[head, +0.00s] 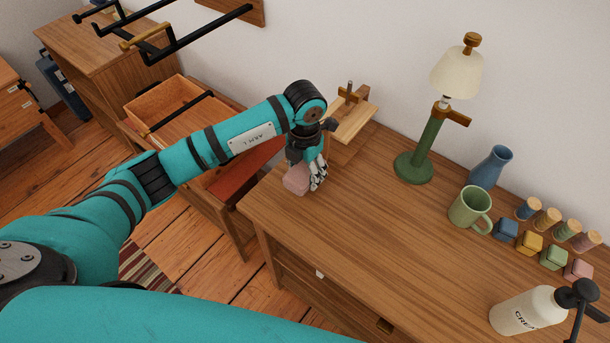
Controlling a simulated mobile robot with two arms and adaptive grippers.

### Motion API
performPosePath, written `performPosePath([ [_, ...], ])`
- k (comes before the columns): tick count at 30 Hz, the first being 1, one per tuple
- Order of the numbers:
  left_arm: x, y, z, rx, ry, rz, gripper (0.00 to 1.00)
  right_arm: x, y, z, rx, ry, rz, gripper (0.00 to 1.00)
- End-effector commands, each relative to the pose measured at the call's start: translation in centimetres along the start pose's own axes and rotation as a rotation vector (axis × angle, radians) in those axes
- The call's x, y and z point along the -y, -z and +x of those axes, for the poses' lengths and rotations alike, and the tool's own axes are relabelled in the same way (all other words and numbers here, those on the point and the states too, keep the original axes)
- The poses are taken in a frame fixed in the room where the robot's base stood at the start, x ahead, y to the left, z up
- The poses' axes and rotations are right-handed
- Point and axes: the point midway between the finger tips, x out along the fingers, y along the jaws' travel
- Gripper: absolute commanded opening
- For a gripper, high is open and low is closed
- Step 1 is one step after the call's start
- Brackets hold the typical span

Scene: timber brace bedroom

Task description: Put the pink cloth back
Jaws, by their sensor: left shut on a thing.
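The pink cloth (295,180) is a small, folded-looking bundle at the left end of the wooden desk top (380,225). My left gripper (311,183) points down and is shut on it. The fingers hide part of the cloth, and I cannot tell whether it touches the desk. My right gripper is not in view.
A small wooden stand (352,117) is just behind my left gripper. A green lamp (430,142), blue vase (490,167), green mug (468,210), several coloured blocks (529,243) and a white pump bottle (525,311) stand rightward. The desk's middle is clear.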

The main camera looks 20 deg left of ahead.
Motion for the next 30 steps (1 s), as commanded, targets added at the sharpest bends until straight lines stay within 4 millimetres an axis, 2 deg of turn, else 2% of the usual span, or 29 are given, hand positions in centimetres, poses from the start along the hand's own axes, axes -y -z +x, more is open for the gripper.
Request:
performPosePath([
  [3,0.3,0.2,1.8,-0.008,0.002,0.002,0.28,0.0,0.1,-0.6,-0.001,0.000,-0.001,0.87],
  [6,0.2,0.2,2.5,-0.005,0.002,0.003,0.28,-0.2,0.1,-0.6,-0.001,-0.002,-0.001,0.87],
  [17,0.2,0.2,3.1,-0.004,0.000,0.003,0.28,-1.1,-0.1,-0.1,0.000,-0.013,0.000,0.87],
  [18,0.2,0.2,2.9,-0.005,0.001,0.003,0.64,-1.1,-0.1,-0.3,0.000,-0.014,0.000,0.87],
  [21,0.2,0.2,2.9,-0.005,0.001,0.003,0.77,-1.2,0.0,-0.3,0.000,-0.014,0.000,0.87],
  [23,0.2,0.2,2.9,-0.005,0.001,0.003,0.83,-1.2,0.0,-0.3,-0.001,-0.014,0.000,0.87],
  [30,0.2,0.2,2.8,-0.005,0.001,0.003,0.83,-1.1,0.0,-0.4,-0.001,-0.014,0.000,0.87],
])
